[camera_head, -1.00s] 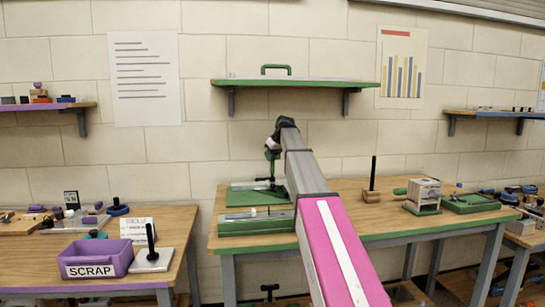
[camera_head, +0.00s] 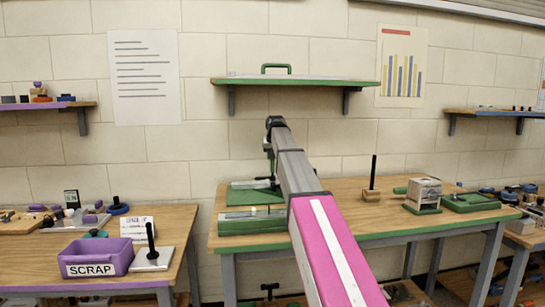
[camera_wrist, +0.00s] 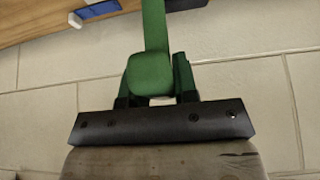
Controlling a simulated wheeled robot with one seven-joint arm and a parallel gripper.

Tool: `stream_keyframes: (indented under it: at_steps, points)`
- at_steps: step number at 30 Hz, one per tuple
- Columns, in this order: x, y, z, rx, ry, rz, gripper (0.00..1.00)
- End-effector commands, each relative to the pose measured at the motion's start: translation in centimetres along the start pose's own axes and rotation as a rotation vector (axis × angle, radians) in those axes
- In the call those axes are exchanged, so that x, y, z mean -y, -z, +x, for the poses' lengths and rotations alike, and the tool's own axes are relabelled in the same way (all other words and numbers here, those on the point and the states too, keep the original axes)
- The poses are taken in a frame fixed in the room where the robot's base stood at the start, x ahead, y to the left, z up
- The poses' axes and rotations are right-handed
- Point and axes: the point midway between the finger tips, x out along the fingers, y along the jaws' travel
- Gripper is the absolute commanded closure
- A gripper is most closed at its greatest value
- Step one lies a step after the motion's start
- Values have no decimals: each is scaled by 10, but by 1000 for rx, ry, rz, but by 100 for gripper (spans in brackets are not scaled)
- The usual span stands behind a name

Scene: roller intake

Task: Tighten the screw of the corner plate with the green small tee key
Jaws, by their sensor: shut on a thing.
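My gripper (camera_wrist: 158,98) is shut on the green small tee key (camera_wrist: 154,35), whose broad green part sits between the fingers in the wrist view. In the head view my gripper is small and partly hidden at the end of my arm, with the key (camera_head: 271,163) hanging below it. It is over the back of the green-edged table, above a green board (camera_head: 236,197). I cannot make out the corner plate or its screw, nor whether the key touches anything.
A green block fixture (camera_head: 248,227) stands at the table's front left. A black post on a wooden base (camera_head: 371,195) and a metal box on a green base (camera_head: 424,195) stand to the right. A green-edged shelf (camera_head: 296,83) hangs above. A purple scrap bin (camera_head: 97,257) is on the left table.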

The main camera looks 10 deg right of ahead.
Motion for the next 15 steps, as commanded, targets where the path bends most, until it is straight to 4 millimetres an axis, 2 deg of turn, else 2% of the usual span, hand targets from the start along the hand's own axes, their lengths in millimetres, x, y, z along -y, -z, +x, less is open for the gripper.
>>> stream_keyframes:
  at_steps: [15]
  points:
    - [1, 0, 0, 2, -65, 112, 100]
